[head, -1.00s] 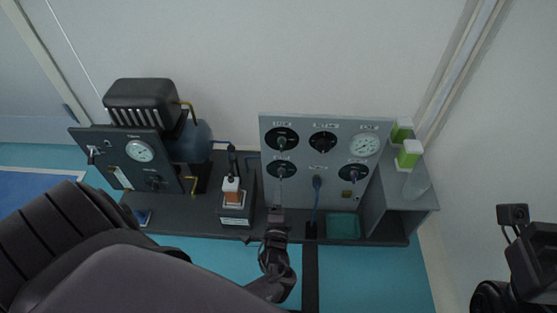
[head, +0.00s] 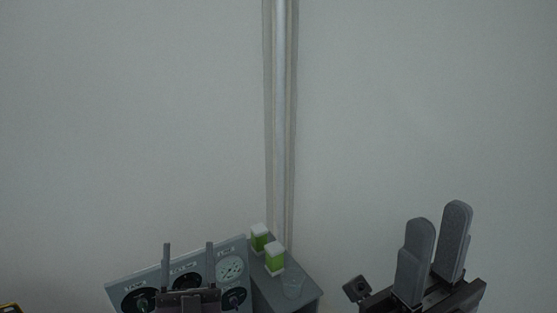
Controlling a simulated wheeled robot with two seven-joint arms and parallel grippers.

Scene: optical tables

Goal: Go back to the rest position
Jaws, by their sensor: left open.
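My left gripper (head: 188,268) is at the bottom of the head view, in front of the grey gauge panel (head: 120,283). Its two thin fingers point up and stand wide apart, with nothing between them. My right gripper (head: 435,250) is at the lower right, in front of the bare wall. Its two thick grey fingers point up with a narrow gap between them, and no object shows in the gap.
A pale vertical pipe (head: 280,120) runs up the wall corner. The walls above are bare.

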